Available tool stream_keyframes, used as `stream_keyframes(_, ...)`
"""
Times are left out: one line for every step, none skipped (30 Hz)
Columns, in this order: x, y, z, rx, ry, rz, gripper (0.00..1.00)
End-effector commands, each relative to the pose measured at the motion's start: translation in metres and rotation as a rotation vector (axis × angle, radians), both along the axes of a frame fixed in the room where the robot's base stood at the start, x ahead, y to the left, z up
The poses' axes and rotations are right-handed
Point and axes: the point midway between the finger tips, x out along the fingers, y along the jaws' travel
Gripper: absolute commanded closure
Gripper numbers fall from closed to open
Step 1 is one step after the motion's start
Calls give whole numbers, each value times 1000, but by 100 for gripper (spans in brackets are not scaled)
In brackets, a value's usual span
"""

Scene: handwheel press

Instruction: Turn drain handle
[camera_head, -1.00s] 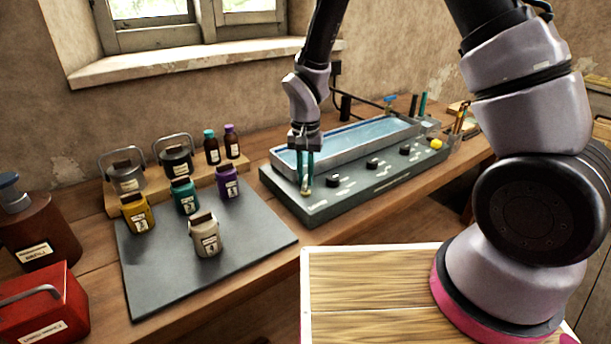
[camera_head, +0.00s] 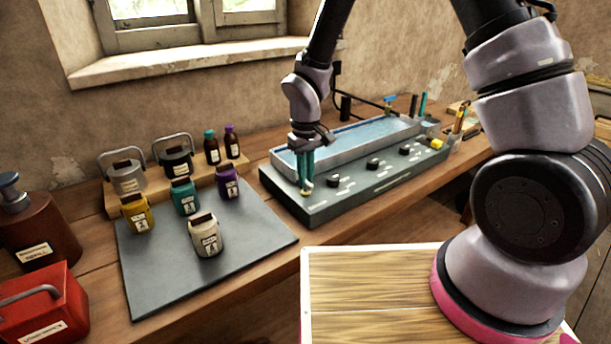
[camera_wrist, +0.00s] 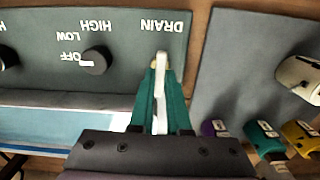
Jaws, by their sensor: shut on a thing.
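The drain handle (camera_wrist: 161,58) is a small pale lever with a brassy part by its tip. It sits at the DRAIN label, which reads upside down in the wrist view. In the head view the drain handle (camera_head: 306,189) is at the near left end of the dark control panel (camera_head: 335,205). My gripper (camera_head: 306,181) points down onto it with teal fingers. In the wrist view my gripper (camera_wrist: 162,72) is shut on the handle, one finger on each side. The fingers hide part of the handle.
A water-filled trough (camera_head: 350,143) stands behind the panel. Black knobs, one of them an OFF/LOW/HIGH knob (camera_wrist: 95,61), lie along the panel beside the handle. Several labelled bottles stand on and behind a grey mat (camera_head: 165,270) at left. Free mat lies between them and the panel.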

Motion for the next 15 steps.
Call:
stream_keyframes(1,0,1,1,-2,14,100)
stream_keyframes(1,0,1,1,-2,21,100)
stream_keyframes(1,0,1,1,-2,30,100)
stream_keyframes(1,0,1,1,-2,35,100)
stream_keyframes(1,0,1,1,-2,40,100)
stream_keyframes(1,0,1,1,-2,45,100)
stream_keyframes(1,0,1,1,-2,48,100)
stream_keyframes(1,0,1,1,-2,51,100)
stream_keyframes(1,0,1,0,-2,53,100)
stream_keyframes(1,0,1,0,-2,54,100)
stream_keyframes(1,0,1,0,-2,55,100)
stream_keyframes(1,0,1,1,-3,55,100)
stream_keyframes(1,0,1,1,-3,55,100)
stream_keyframes(1,0,1,1,-3,55,100)
stream_keyframes(1,0,1,1,-3,55,100)
